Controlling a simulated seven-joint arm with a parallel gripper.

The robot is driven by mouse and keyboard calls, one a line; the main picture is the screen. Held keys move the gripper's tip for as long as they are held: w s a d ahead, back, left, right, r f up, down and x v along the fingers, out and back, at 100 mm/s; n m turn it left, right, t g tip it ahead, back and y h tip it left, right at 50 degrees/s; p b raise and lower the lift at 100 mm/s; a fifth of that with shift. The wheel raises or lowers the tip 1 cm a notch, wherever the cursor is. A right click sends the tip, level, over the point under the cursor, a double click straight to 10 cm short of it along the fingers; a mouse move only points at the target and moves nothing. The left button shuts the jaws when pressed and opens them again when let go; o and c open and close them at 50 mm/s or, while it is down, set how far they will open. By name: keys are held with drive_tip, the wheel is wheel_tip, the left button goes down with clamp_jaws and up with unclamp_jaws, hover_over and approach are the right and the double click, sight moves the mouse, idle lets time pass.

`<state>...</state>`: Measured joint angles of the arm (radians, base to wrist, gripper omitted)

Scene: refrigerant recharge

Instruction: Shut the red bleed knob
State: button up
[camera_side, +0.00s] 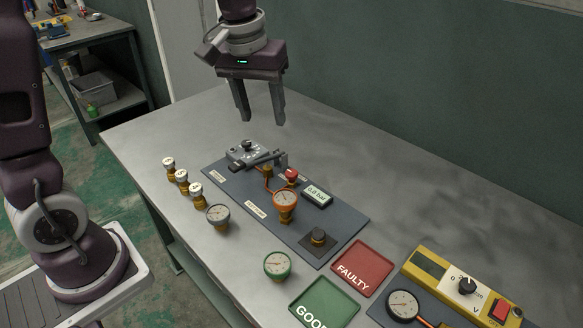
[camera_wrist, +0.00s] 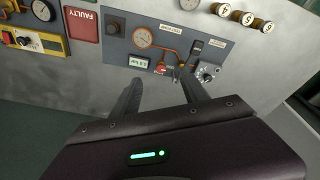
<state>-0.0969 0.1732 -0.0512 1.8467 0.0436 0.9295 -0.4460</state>
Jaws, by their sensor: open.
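The red bleed knob (camera_side: 291,174) sits on the dark panel (camera_side: 343,222), just behind the orange gauge (camera_side: 285,200) and left of the small pressure display (camera_side: 317,194). In the wrist view the red knob (camera_wrist: 160,69) shows just beyond my fingertips, between the display (camera_wrist: 138,61) and a dark lever. My gripper (camera_side: 260,116) is open and empty. It hangs above the table behind the panel, apart from the knob. My gripper (camera_wrist: 158,85) shows both fingers spread in the wrist view. The knob's turn position is too small to tell.
A grey box with a black dial (camera_side: 246,152) and a dark lever (camera_side: 262,160) stand close to the knob. Numbered brass cylinders (camera_side: 182,176), a grey gauge (camera_side: 218,214) and a green gauge (camera_side: 277,264) stand in front. A red tray (camera_side: 382,268) and a yellow meter (camera_side: 468,284) lie right. The back right table is clear.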

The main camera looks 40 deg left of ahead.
sight(292, 172)
drive_tip(key=w+a+f+n, duration=0.1)
drive_tip(key=w+f, duration=0.2)
drive_tip(key=f, duration=0.4)
drive_tip(key=w+f+n+g, duration=0.1)
drive_tip(key=w+f, duration=0.3)
drive_tip(key=f, duration=0.3)
drive_tip(key=w+a+f+n+g, duration=0.1)
drive_tip(key=w+f, duration=0.2)
drive_tip(key=f, duration=0.4)
drive_tip(key=shift+w+a+f+n, duration=0.15)
drive_tip(key=shift+a+f+n, duration=0.1)
drive_tip(key=shift+a+n, duration=0.05)
drive_tip(key=shift+c, duration=0.4)
clamp_jaws()
